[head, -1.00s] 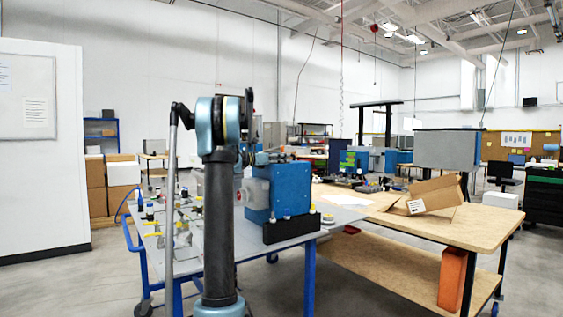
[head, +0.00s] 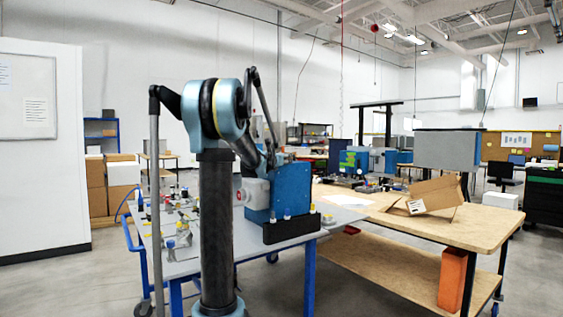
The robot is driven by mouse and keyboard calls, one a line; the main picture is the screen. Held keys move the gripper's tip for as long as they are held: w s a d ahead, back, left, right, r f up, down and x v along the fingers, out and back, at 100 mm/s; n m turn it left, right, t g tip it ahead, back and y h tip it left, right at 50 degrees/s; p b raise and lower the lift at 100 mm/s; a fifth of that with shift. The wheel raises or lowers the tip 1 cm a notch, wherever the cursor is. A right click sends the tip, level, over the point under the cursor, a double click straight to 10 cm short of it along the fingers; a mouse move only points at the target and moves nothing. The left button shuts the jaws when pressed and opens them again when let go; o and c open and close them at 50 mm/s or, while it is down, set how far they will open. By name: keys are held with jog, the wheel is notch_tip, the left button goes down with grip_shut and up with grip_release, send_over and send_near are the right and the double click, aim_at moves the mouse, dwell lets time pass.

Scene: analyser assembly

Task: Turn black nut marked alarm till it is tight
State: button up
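The blue analyser box (head: 291,188) stands on the grey cart table (head: 285,236), with a light grey housing (head: 254,192) on its left side. Small fittings with blue and yellow tops show low on its front. I cannot make out a black nut or any alarm marking at this size. My arm rises in front of the table, bends at the blue-grey elbow, and its forearm slopes down and right behind it to the top left of the box. My gripper cannot be made out; the far end of the arm is lost against the box.
Several small valves and fittings (head: 181,229) stand on the table's left part. A wooden bench (head: 400,213) with an open cardboard box (head: 434,194) adjoins at right. An orange block (head: 452,280) stands on its lower shelf. Floor at the left is clear.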

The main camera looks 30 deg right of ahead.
jog(key=shift+s+d+n+t+y, duration=0.1)
jog(key=shift+d+n+t+y, duration=0.05)
jog(key=shift+n+t+y, duration=0.35)
jog(key=shift+s+d+n+t+y, duration=0.1)
jog(key=shift+n+t+y, duration=0.3)
jog(key=shift+t+y, duration=0.15)
jog(key=shift+n+t+y, duration=0.35)
jog(key=shift+n+t, duration=0.05)
jog(key=shift+t, duration=0.05)
jog(key=shift+a, duration=0.1)
jog(key=shift+w, duration=0.1)
jog(key=c, duration=1.1)
